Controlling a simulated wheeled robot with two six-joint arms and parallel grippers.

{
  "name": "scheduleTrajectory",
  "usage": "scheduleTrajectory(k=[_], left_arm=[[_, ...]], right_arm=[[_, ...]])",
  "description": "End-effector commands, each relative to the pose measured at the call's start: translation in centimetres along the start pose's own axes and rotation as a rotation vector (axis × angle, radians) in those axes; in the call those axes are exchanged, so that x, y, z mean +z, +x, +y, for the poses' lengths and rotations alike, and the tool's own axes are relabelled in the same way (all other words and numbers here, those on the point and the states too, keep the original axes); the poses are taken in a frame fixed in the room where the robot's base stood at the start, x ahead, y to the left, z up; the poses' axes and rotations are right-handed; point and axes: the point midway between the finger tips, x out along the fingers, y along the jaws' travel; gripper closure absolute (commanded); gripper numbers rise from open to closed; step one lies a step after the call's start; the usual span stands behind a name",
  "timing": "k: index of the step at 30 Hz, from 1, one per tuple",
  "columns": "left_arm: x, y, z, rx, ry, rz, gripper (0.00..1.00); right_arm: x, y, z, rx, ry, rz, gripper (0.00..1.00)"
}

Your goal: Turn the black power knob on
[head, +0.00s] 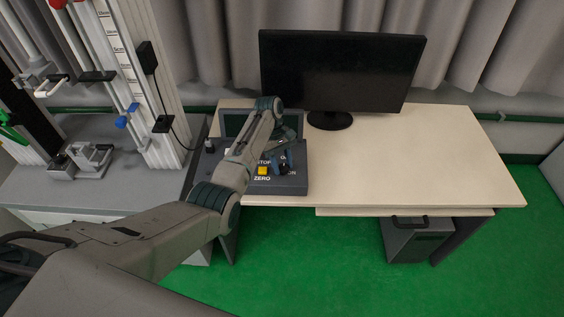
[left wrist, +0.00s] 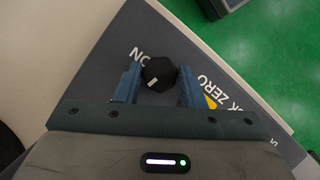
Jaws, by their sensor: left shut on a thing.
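The black power knob (left wrist: 159,74) is round with a white pointer mark, beside the word ON on the dark control box (head: 294,187). In the left wrist view it sits between the two blue fingers of my left gripper (left wrist: 158,86), which is shut on it. The pointer mark aims down and slightly left in that view, away from the ON lettering. In the head view my left gripper (head: 284,163) reaches down over the box, and the knob shows only partly, dark between the fingers. My right gripper is in neither view.
A yellow button (head: 262,171) marked ZERO lies just left of the knob. A monitor (head: 340,70) stands at the back of the pale desk (head: 430,150), whose right side is clear. The drop tower (head: 135,80) stands on the grey bench at left.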

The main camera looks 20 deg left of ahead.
Motion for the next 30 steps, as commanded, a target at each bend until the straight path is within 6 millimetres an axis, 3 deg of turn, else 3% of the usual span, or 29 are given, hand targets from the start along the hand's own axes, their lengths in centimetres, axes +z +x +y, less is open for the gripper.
scheduleTrajectory(k=[30], left_arm=[[0.4,-0.1,0.6,-0.365,0.884,0.000,0.87]], right_arm=[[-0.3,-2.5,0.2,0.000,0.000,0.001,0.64]])
